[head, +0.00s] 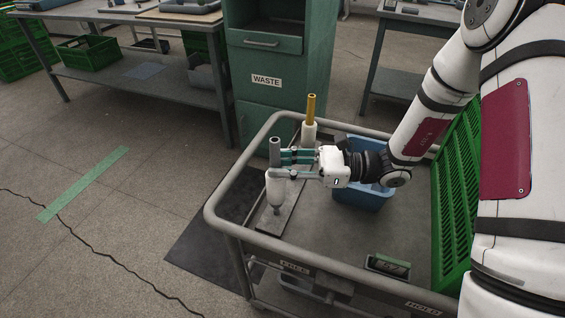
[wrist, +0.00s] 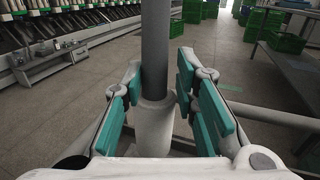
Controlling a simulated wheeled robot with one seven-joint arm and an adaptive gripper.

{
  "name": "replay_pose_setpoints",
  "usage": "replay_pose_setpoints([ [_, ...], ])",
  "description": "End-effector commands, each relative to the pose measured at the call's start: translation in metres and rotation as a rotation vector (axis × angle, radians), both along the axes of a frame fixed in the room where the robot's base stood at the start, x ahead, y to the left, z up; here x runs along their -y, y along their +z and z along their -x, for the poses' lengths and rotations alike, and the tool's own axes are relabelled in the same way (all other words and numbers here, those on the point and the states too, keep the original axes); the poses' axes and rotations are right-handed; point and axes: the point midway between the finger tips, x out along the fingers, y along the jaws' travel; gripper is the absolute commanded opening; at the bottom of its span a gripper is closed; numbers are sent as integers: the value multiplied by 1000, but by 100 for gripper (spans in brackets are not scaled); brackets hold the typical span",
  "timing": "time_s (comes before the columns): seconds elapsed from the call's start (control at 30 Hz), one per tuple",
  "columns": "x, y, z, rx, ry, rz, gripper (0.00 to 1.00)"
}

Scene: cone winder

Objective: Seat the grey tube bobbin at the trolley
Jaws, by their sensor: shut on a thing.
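The grey tube bobbin stands upright at the left end of the trolley (head: 222,222); its bare grey tube (head: 275,152) rises above a white wound body (head: 276,190). My gripper (head: 279,164) is shut on the tube just above the white body, reaching in from the right. In the wrist view the grey tube (wrist: 155,45) runs up between the teal-padded fingers, with the white body (wrist: 154,117) below. The bobbin's lower end is over a grey plate with a peg (head: 283,217); I cannot tell whether it is fully down on the peg.
A second bobbin with a yellow tube (head: 311,108) stands just behind. A blue bin (head: 362,198) and a green crate (head: 455,190) are on the trolley to the right. A small green-grey box (head: 388,265) lies near the front. A green WASTE cabinet (head: 275,95) stands behind the trolley.

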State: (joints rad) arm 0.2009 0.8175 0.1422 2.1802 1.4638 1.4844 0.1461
Motion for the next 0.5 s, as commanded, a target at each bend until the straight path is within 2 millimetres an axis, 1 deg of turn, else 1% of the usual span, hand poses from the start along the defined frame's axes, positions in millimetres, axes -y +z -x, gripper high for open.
replay_pose_setpoints([
  [0.5, 0, -12, 0, 0, 0, 0, 0],
])
